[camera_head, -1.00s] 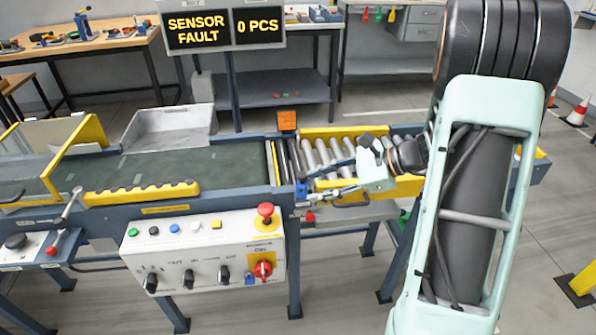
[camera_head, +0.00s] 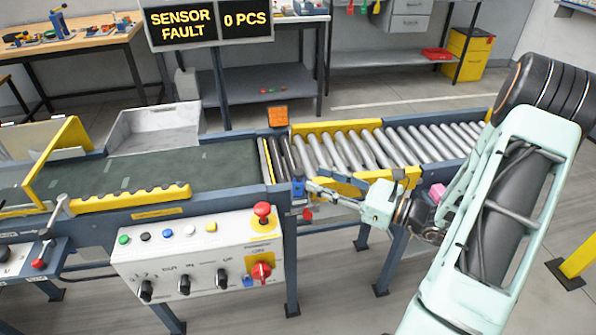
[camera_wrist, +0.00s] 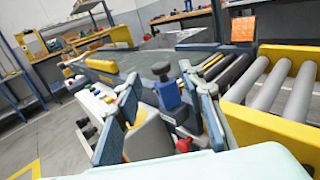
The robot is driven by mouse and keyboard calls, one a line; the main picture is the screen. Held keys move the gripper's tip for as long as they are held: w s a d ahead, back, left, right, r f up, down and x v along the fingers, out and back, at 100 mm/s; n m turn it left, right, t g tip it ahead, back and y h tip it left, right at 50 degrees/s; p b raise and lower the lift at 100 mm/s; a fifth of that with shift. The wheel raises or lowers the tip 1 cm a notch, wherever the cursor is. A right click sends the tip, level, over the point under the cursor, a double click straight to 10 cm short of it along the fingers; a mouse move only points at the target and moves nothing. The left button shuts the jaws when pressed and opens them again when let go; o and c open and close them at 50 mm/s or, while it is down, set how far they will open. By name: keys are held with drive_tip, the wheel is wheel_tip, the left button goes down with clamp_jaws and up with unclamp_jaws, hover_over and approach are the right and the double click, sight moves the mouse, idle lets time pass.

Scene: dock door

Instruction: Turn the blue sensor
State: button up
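The blue sensor (camera_head: 298,188) is a small block on the front rail of the conveyor, beside the start of the rollers. In the wrist view the blue sensor (camera_wrist: 167,94) stands upright with a dark round top. My gripper (camera_head: 308,199) reaches in from the right at the rail's front side, its fingertips close to the sensor. In the wrist view my gripper (camera_wrist: 165,118) is open, with fingers spread to the left and right of the sensor. I cannot tell whether either finger touches it. An orange reflector (camera_head: 277,116) stands on the opposite rail.
A control box (camera_head: 200,255) with buttons, knobs and a red emergency stop hangs at the front, left of my gripper. Yellow guards (camera_head: 335,130) edge the rollers (camera_head: 430,142). A sign (camera_head: 208,22) reads "SENSOR FAULT" and "0 PCS". A grey bin (camera_head: 155,128) sits behind the belt.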

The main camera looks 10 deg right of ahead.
sight(298, 171)
drive_tip(key=x, duration=0.7)
clamp_jaws()
drive_tip(key=shift+n, duration=0.3)
drive_tip(key=shift+w+r+n+g+y, duration=0.1)
drive_tip(key=shift+n+g+y, duration=0.5)
drive_tip(key=shift+g+y, duration=0.3)
drive_tip(key=shift+n+g+y, duration=0.7)
drive_tip(key=shift+n+g, duration=0.4)
drive_tip(key=shift+g, duration=0.5)
